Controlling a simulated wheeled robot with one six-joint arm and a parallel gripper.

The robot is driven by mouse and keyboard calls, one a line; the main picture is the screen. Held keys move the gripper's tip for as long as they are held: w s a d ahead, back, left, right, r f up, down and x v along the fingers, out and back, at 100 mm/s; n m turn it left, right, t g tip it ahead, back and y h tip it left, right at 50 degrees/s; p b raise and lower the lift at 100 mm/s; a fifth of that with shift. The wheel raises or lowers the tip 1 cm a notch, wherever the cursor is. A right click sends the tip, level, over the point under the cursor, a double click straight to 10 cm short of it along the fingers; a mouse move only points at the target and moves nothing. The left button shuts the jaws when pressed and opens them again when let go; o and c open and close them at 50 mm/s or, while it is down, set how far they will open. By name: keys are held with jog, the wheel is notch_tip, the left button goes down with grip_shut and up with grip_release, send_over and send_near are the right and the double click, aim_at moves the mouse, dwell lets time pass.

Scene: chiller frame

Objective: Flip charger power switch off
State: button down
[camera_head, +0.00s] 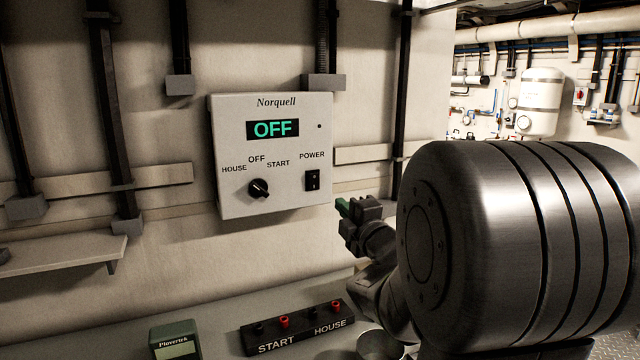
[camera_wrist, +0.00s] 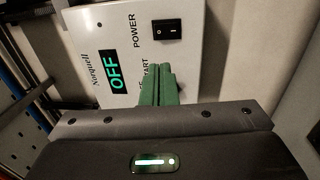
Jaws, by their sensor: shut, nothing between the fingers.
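The charger (camera_head: 270,155) is a pale wall box marked Norquell, and its display (camera_head: 272,129) reads OFF in green. Its black power rocker switch (camera_head: 312,181) is at the lower right under the word POWER; it also shows in the wrist view (camera_wrist: 167,31). A black rotary knob (camera_head: 259,188) sits at the lower left, among the labels HOUSE, OFF and START; it is hidden in the wrist view. My gripper (camera_head: 343,207) has green fingertips and is to the right of the box's lower right corner. In the wrist view its fingers (camera_wrist: 160,72) are shut and empty, apart from the switch.
Below the box, a counter bears a black terminal strip (camera_head: 297,327) marked START and HOUSE, with red and black posts. A green Plovertek meter (camera_head: 175,339) stands to its left. A shelf (camera_head: 60,256) juts from the wall at left. Conduits run up the wall.

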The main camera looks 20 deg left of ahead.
aim_at(313, 177)
jog(key=p+x, duration=0.4)
jog(key=x, duration=0.9)
jog(key=shift+w+r, duration=0.1)
jog(key=shift+w, duration=0.05)
jog(key=shift+w+a, duration=0.25)
jog(key=shift+a, duration=0.05)
jog(key=shift+b, duration=0.35)
